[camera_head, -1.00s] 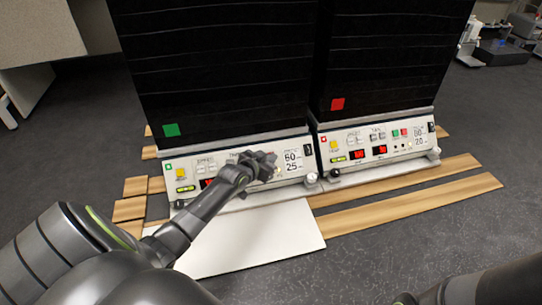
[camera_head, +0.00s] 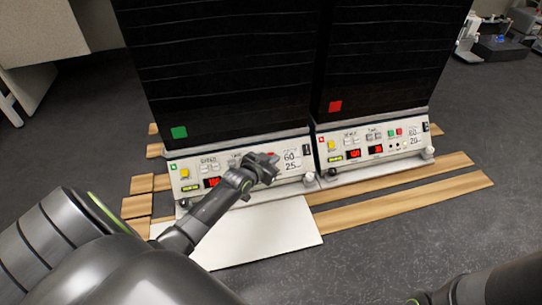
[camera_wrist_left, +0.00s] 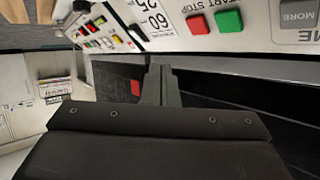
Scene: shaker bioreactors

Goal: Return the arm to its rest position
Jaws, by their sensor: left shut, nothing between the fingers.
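My left arm comes in from the left in the head view, and its gripper (camera_head: 266,165) is in front of the left shaker's control panel (camera_head: 205,166). In the left wrist view the two fingers (camera_wrist_left: 160,84) are together with nothing between them. A red and a green button (camera_wrist_left: 229,21) marked stop and start show on the panel near the top of that view. I cannot tell whether the fingertips touch the panel. Part of the panel is hidden behind the gripper. Part of my right arm shows at the lower right of the head view, but its gripper does not.
The left shaker (camera_head: 220,75), with a green square, and the right shaker (camera_head: 385,60), with a red square, stand side by side. A white board (camera_head: 265,235) lies in front of the left one.

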